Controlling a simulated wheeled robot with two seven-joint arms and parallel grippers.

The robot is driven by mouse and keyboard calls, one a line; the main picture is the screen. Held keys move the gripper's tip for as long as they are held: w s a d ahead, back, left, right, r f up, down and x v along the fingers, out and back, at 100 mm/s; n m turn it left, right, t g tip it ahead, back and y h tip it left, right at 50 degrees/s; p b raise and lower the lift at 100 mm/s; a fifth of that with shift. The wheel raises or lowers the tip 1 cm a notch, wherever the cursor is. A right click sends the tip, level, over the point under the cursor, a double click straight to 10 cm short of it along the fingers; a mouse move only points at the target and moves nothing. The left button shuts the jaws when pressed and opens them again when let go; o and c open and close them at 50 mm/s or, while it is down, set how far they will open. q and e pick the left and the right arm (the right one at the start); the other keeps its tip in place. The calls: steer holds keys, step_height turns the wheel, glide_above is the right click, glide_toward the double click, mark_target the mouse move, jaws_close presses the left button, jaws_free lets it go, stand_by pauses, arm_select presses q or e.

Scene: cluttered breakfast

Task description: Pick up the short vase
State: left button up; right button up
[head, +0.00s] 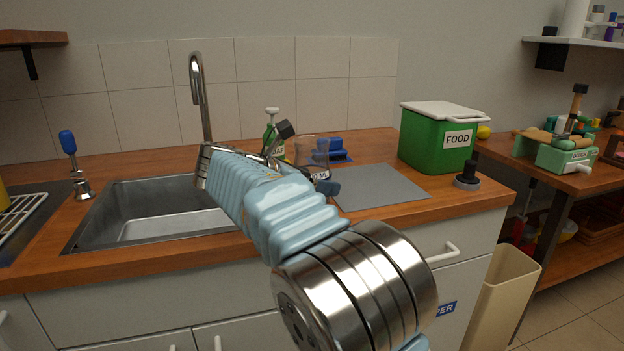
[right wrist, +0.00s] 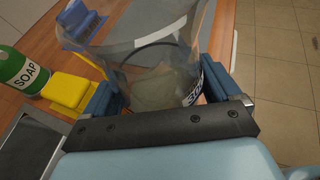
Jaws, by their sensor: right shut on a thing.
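The short vase (head: 313,150) is a clear glass vessel with a dark-lettered white label, on the counter side beyond my arm in the head view. It also fills the middle of the right wrist view (right wrist: 160,62). My right gripper (right wrist: 157,95) is shut on the vase, with one blue finger on each side of it. In the head view one blue finger shows at the vase's lower right, and my arm hides the vase's base. I cannot tell whether the base touches the counter. My left gripper is in neither view.
A green soap bottle (right wrist: 22,72), a yellow sponge (right wrist: 68,90) and a blue object (head: 338,149) are close by. A grey mat (head: 380,188) lies right of the vase, with a green food bin (head: 425,150) behind it. The sink (head: 150,200) is at left.

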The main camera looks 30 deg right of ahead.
mark_target(317, 150)
steer(key=shift+r, duration=0.6)
steer(key=s+a+r, duration=0.1)
steer(key=r, duration=0.1)
steer(key=s+r, duration=0.1)
steer(key=r, duration=0.1)
steer(key=s+a+r, duration=0.1)
steer(key=r, duration=0.2)
steer(key=shift+s+a, duration=0.25)
steer(key=shift+a, duration=0.1)
steer(key=s+a+r, duration=0.4)
steer(key=s+a, duration=0.1)
steer(key=s, duration=0.3)
steer(key=shift+a+r, duration=0.25)
steer(key=shift+r, duration=0.15)
steer(key=shift+w, duration=0.1)
